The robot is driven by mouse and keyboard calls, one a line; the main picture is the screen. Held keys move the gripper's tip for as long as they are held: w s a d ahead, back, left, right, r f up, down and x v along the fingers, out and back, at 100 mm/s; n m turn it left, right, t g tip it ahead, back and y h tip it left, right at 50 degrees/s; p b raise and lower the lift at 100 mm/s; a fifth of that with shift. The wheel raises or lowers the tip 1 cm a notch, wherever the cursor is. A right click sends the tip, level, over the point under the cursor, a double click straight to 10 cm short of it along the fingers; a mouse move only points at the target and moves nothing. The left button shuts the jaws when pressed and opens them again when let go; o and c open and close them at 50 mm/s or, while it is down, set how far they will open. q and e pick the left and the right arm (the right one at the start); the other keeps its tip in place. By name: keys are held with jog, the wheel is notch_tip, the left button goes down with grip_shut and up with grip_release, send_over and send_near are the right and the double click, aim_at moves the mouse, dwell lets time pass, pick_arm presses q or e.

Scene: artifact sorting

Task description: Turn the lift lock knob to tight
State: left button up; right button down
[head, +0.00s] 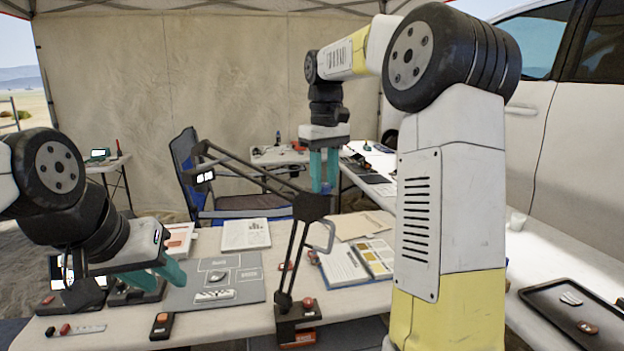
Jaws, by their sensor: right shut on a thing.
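A black jointed stand arm rises from a base on the table, with a dark elbow joint (311,206) in the middle. My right gripper (325,184) points straight down at the top of this joint. Its teal fingers are shut on the lift lock knob, a small bluish part (326,189) mostly hidden between the fingertips. The knob's tight or loose marking cannot be read. My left gripper (170,285) is low over the left of the table, its teal fingers apart and nothing visible between them.
A grey mat (245,292) with small pieces lies left of the stand base (298,325). An open book (345,268) and papers lie right of it. A dark tray (560,325) is at the right. A folding chair (190,165) stands behind the table.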

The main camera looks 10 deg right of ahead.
aim_at(324, 185)
jog(key=m, duration=1.3)
jog(key=shift+m, duration=0.4)
dwell(0.3)
jog(key=c, duration=1.1)
grip_release()
jog(key=shift+o, duration=0.2)
jog(key=shift+r, duration=0.1)
notch_tip(324, 185, up, 8)
jog(key=shift+f, duration=0.15)
